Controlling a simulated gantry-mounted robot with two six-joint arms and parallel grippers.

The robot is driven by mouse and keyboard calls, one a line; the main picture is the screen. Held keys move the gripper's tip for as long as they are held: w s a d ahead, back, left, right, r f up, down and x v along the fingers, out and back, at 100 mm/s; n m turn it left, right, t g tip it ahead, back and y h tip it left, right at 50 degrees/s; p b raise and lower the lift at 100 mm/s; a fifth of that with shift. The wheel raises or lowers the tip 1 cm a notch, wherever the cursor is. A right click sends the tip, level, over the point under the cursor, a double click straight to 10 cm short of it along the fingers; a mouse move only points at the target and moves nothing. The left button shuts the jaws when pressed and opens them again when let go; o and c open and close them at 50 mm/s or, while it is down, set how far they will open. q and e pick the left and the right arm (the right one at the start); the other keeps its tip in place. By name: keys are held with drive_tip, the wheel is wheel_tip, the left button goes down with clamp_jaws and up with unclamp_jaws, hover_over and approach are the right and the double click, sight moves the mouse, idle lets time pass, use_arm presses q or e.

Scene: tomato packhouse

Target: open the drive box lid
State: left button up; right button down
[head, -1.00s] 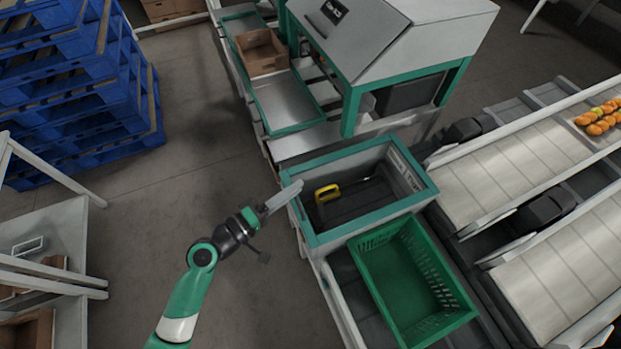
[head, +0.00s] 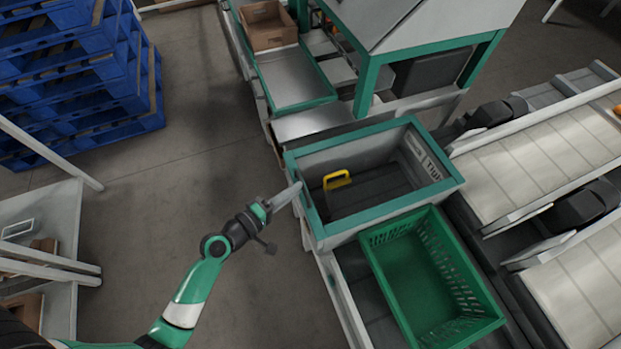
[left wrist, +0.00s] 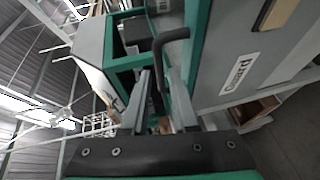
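A grey box with a green rim (head: 392,213) stands in the middle of the head view. Its top looks open onto a dark interior, with a yellow handle (head: 337,180) inside. I cannot tell which part is the lid. My left gripper (head: 294,189) is at the box's left rim. In the left wrist view, a dark bent handle (left wrist: 172,36) sits beside a green frame and a grey panel (left wrist: 240,70) labelled "Guard". The open fingers of my left gripper (left wrist: 160,104) lie either side of the handle's lower part; contact is unclear. My right gripper is not in view.
A green crate (head: 378,240) stands directly in front of the box. Pale conveyors (head: 520,165) run along the right. A grey machine with green posts (head: 366,90) stands behind. Blue pallets (head: 85,115) are stacked at the far left. The floor left of the box is clear.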

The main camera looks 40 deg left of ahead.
sight(311, 185)
use_arm(q)
drive_tip(key=w, duration=0.4)
drive_tip(key=w+f, duration=0.1)
drive_tip(key=w, duration=0.1)
drive_tip(key=shift+w+f+b, duration=0.1)
drive_tip(key=shift+w+b, duration=0.3)
drive_tip(key=shift+c, duration=0.2)
clamp_jaws()
idle(0.7)
